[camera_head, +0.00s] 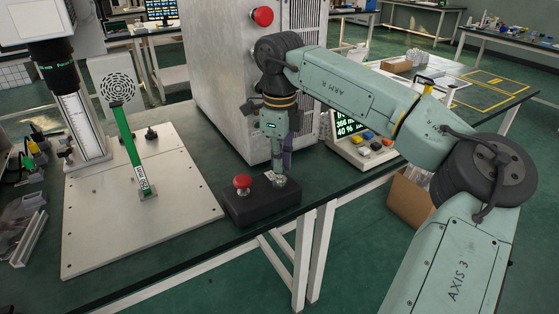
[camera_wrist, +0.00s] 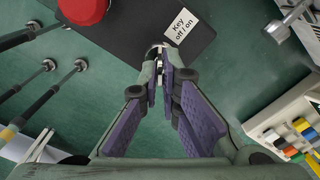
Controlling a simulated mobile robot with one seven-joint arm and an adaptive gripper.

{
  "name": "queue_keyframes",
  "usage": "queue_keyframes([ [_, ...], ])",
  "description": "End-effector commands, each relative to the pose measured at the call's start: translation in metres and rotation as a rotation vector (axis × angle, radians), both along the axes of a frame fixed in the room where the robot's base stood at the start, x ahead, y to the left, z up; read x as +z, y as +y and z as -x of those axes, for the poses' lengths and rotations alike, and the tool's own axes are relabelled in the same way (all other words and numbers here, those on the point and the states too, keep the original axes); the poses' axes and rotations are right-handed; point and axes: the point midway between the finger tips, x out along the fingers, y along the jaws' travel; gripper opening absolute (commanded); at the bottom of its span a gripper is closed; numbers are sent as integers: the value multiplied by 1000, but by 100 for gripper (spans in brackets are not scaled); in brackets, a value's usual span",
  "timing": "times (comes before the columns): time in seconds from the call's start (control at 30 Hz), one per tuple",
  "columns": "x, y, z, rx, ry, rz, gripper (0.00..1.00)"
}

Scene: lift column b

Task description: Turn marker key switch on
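A dark switch box (camera_head: 262,206) stands near the table's front edge, with a red mushroom button (camera_head: 242,182) on its left and a metal key switch (camera_head: 280,181) on its right. In the wrist view a white label (camera_wrist: 181,26) on the box reads "Key off / on". My gripper (camera_head: 281,168) points down over the key switch. In the wrist view its purple-padded fingers (camera_wrist: 164,76) come close together around the small metal key (camera_wrist: 159,66) and appear shut on it. The fingertips partly hide the key, so its exact angle cannot be told.
A large grey cabinet (camera_head: 222,75) stands close behind the box. A display panel with coloured buttons (camera_head: 362,145) stands to the right. The table's front edge is close to the box.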

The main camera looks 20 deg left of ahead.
Motion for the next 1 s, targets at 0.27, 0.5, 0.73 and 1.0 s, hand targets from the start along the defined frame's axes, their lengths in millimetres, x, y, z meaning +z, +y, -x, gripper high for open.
queue_keyframes([
  [0.27,0,-1,-1,-105,-1,3,0],
  [0.5,0,-1,0,-131,-1,3,0],
  [0.73,0,-1,0,-132,0,3,0],
  [1.0,0,-1,0,-130,0,2,17],
])
